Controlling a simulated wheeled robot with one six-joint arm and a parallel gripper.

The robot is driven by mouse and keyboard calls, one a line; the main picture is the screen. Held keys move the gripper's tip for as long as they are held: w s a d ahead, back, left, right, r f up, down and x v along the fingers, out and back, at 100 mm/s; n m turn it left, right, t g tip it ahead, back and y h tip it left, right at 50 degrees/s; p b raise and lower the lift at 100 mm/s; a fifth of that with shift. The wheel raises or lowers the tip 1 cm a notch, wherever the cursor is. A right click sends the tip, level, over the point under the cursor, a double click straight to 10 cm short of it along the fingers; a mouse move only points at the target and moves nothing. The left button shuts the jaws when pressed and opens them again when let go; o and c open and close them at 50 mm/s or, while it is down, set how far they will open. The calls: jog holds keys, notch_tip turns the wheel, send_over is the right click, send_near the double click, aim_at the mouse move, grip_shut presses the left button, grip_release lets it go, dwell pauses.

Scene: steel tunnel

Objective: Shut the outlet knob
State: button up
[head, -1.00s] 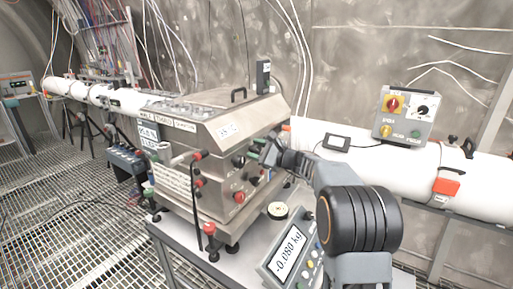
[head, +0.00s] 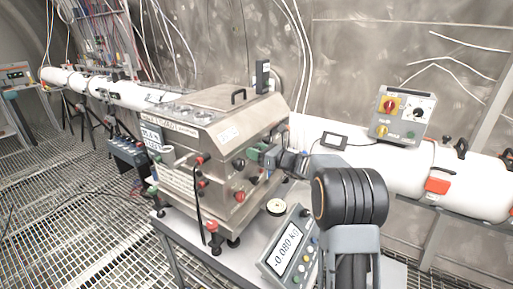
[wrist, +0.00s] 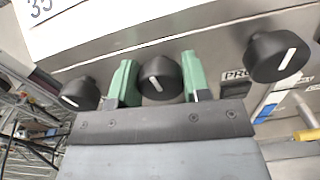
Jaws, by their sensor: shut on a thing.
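My gripper (wrist: 158,88) has its two green fingers on either side of a black round knob (wrist: 158,74) in the wrist view, and it is shut on it. The knob's white line points nearly upright, slightly tilted. A second black knob (wrist: 80,93) is to the left and a third (wrist: 277,56) to the right, both apart from the fingers. I cannot read a label naming the held knob. In the head view my gripper (head: 264,154) is at the right side of the steel machine (head: 215,125), and the held knob is largely hidden there.
A scale (head: 288,247) reading -0.080 kg and a small round pale-topped object (head: 276,207) stand on the bench below my arm. A control box (head: 402,118) sits on the white pipe (head: 480,188) at right. Grated floor (head: 80,230) is open at left.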

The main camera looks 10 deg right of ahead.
jog(key=shift+f+m+p, duration=0.1)
jog(key=shift+m+p, duration=0.2)
jog(key=shift+m, duration=0.2)
jog(key=o, duration=0.9)
jog(key=shift+d, duration=0.1)
jog(key=b+v, duration=0.3)
jog(key=v, duration=1)
jog(key=shift+s+d, duration=0.25)
